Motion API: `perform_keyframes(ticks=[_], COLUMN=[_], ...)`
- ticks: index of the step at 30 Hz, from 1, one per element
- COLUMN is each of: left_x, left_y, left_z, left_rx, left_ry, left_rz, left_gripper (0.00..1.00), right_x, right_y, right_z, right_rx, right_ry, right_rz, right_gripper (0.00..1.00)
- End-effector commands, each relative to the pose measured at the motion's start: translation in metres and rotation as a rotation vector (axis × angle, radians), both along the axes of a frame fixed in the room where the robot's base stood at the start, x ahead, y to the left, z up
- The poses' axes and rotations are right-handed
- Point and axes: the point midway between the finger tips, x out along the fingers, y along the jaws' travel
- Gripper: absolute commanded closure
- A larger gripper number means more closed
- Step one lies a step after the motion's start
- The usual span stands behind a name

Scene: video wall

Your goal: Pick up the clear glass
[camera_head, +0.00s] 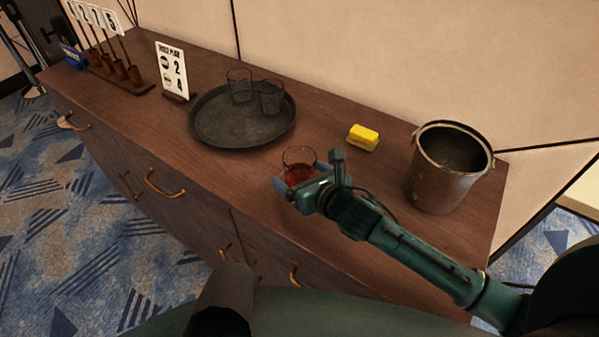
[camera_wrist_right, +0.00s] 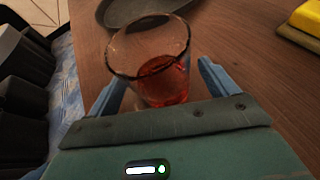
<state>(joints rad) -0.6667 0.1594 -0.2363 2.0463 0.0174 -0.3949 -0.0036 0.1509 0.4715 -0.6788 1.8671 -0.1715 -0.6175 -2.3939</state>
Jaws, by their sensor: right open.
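A clear glass with red liquid in it (camera_head: 299,160) stands upright on the wooden cabinet top, at my right gripper (camera_head: 290,188). In the right wrist view the same glass (camera_wrist_right: 150,52) is between the two blue fingers, which are open on either side of it. I cannot tell whether either finger touches it. My gripper hides part of its lower side in the head view. Two empty clear glasses, one on the left (camera_head: 239,84) and one on the right (camera_head: 271,97), stand on a dark round tray (camera_head: 215,132). My left gripper is not in view.
A yellow block (camera_head: 363,138) lies behind my right gripper. A metal bucket (camera_head: 440,180) stands at the right, close to my right forearm. Bare cabinet top lies in front of the tray.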

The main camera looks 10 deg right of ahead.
Motion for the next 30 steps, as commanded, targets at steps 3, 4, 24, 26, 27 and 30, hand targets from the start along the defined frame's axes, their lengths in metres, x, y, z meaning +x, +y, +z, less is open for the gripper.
perform_keyframes(ticks=[3,4,24,26,27,30], left_x=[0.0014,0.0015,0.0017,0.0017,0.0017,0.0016], left_y=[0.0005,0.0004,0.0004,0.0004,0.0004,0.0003], left_z=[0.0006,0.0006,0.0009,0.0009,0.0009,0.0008], left_rx=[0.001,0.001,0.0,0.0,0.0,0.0], left_ry=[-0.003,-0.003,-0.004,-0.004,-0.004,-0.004], left_rz=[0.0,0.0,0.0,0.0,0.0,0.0], left_gripper=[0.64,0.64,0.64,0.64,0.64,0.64], right_x=[0.0103,0.0112,0.0114,0.0114,0.0114,0.0114], right_y=[0.0031,0.0035,0.0036,0.0037,0.0037,0.0037], right_z=[-0.0038,-0.0044,-0.0048,-0.0048,-0.0048,-0.0048], right_rx=[0.0,-0.001,-0.001,-0.001,-0.001,-0.001], right_ry=[-0.001,-0.001,0.0,0.0,0.0,0.0], right_rz=[-0.002,-0.001,-0.001,-0.001,-0.001,-0.001], right_gripper=[0.15,0.15,0.51,0.56,0.59,0.67])
